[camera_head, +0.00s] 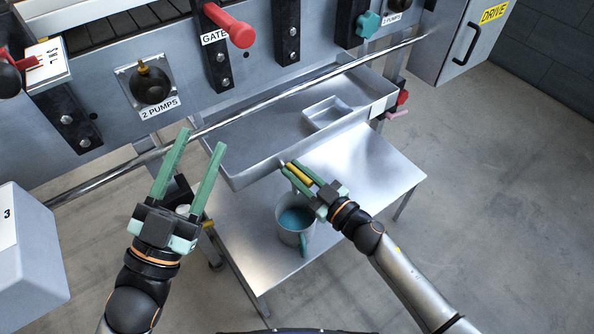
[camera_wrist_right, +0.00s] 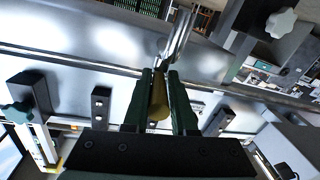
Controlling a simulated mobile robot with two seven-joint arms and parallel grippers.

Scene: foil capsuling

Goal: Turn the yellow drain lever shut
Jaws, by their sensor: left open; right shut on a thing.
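The yellow drain lever (camera_head: 299,173) is between the green fingers of my right gripper (camera_head: 290,167), below the front corner of the steel tray. The gripper is shut on it. In the right wrist view, the yellow lever (camera_wrist_right: 159,103) lies lengthwise between the fingers, and a shiny metal pipe (camera_wrist_right: 179,35) shows beyond the fingertips. The fingers hide part of the lever and its pivot. My left gripper (camera_head: 200,139) is open and empty, left of the tray, with its fingers pointing up toward the machine front.
A steel tray (camera_head: 262,136) with a small recess sits under the machine. A metal jug (camera_head: 291,235) holding teal liquid stands on the steel table (camera_head: 375,160) below my right gripper. A long metal rail (camera_head: 290,92) crosses the machine front. A grey box (camera_head: 20,245) is at left.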

